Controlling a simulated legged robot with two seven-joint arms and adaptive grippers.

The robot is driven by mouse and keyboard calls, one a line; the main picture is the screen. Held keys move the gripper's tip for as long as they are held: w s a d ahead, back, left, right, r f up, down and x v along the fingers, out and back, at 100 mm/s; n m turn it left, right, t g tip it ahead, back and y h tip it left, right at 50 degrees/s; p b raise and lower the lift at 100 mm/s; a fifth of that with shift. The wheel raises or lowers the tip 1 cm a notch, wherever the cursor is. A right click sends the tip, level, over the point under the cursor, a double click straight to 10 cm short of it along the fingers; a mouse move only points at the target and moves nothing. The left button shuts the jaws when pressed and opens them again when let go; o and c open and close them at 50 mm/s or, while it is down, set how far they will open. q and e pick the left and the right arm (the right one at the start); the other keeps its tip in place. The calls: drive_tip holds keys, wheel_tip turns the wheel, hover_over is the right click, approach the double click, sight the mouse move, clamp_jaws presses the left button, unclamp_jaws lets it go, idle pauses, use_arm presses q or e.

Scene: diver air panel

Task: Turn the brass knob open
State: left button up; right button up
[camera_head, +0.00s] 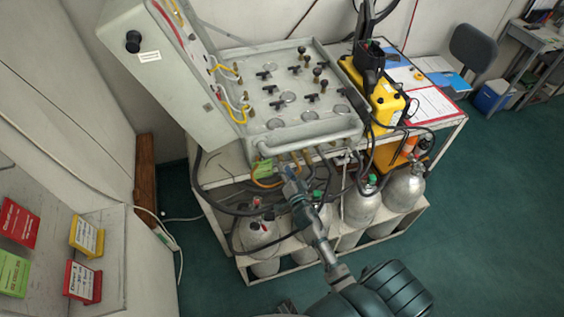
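The grey air panel (330,118) lies tilted on the bench, with several dark knobs and T-handles on its face. Small brass-coloured fittings (240,81) with yellow hoses sit along its left edge. I cannot tell for sure which piece is the brass knob; it may be hidden or too small. My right gripper (291,180) reaches up from the bottom of the head view to just below the panel's front edge, among hoses and over the cylinders. Its fingertips are small and blend with the hoses, so their opening and any contact are unclear. My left gripper is not in view.
Several silver gas cylinders (362,205) stand in a white rack below the panel. Loose dark hoses hang around my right gripper. A tall grey cabinet (165,75) stands at left, a yellow case (386,103) at right. Green floor (490,220) is clear at right.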

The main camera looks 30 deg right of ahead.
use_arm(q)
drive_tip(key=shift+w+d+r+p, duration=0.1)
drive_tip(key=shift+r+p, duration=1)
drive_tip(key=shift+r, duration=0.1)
use_arm(e)
drive_tip(key=v, duration=1.6)
drive_tip(key=shift+r, duration=0.15)
drive_tip(key=shift+s+a, duration=0.1)
drive_tip(key=shift+s, duration=0.05)
use_arm(q)
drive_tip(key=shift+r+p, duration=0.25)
drive_tip(key=shift+p, duration=0.05)
use_arm(e)
drive_tip(key=v, duration=1.2)
